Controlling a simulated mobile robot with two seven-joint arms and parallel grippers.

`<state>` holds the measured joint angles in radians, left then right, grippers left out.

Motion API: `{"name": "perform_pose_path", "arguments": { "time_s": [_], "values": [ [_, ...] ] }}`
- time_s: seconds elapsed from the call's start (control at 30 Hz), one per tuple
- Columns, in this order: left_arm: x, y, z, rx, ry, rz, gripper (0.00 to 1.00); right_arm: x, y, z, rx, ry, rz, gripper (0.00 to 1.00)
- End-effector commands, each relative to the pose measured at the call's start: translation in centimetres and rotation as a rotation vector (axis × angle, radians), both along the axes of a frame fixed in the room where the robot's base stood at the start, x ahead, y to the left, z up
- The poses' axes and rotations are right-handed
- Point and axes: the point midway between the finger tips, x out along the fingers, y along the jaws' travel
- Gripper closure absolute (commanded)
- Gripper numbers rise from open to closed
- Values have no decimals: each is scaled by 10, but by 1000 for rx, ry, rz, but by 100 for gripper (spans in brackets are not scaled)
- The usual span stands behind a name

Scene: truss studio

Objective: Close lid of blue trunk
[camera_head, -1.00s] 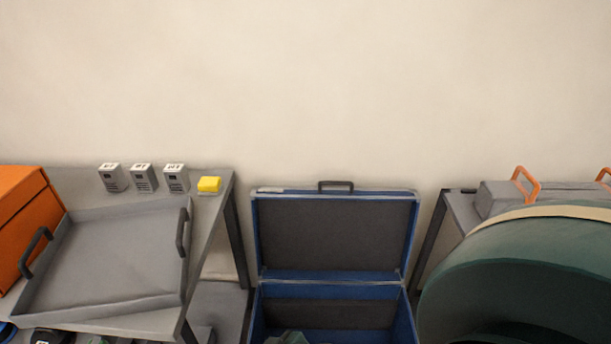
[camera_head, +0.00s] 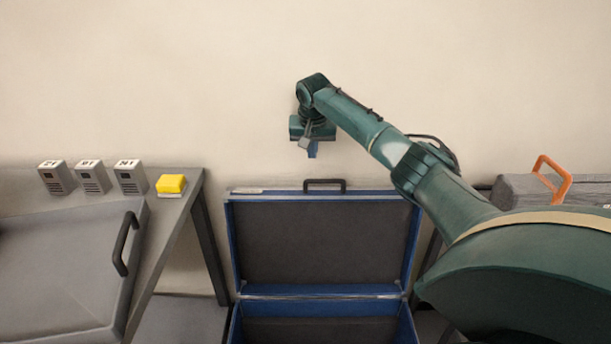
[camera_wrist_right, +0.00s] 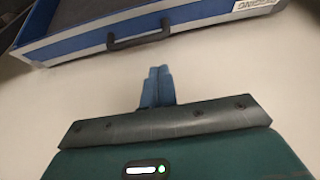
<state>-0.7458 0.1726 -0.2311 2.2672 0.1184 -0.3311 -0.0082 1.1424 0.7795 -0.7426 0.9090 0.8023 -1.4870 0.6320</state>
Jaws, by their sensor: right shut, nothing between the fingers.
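The blue trunk (camera_head: 234,322) stands open in the middle of the head view, its lid (camera_head: 320,240) raised upright with a dark lining. A dark handle (camera_head: 324,185) is on the lid's top edge. My right gripper (camera_head: 312,152) hangs above the lid's top edge, pointing down, apart from it. In the right wrist view, its blue fingers (camera_wrist_right: 157,84) are together and empty. The lid's edge with its handle (camera_wrist_right: 139,37) shows beyond them with a gap. The trunk's lower part is cut off by the frame. My left gripper is not in view.
A grey table with a tray (camera_head: 60,265), several small grey boxes (camera_head: 92,178) and a yellow block (camera_head: 171,184) stands at left. A grey case with an orange handle (camera_head: 553,178) is at right. Bare wall lies behind the trunk.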

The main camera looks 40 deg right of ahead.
Motion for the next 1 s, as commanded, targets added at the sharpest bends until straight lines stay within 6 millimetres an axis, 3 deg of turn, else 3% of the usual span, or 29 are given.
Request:
{"name": "perform_pose_path", "arguments": {
  "time_s": [0.17, 0.53, 0.73, 1.0],
  "values": [
    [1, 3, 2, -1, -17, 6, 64, 4, -6, -16, 4, 3, -10, 100],
    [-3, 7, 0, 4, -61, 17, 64, 20, -18, -76, 3, -1, -8, 100],
    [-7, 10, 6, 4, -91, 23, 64, 24, -22, -89, 3, -1, -6, 100],
    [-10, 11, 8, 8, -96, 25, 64, 25, -23, -91, 1, -2, -5, 100]
  ]
}}
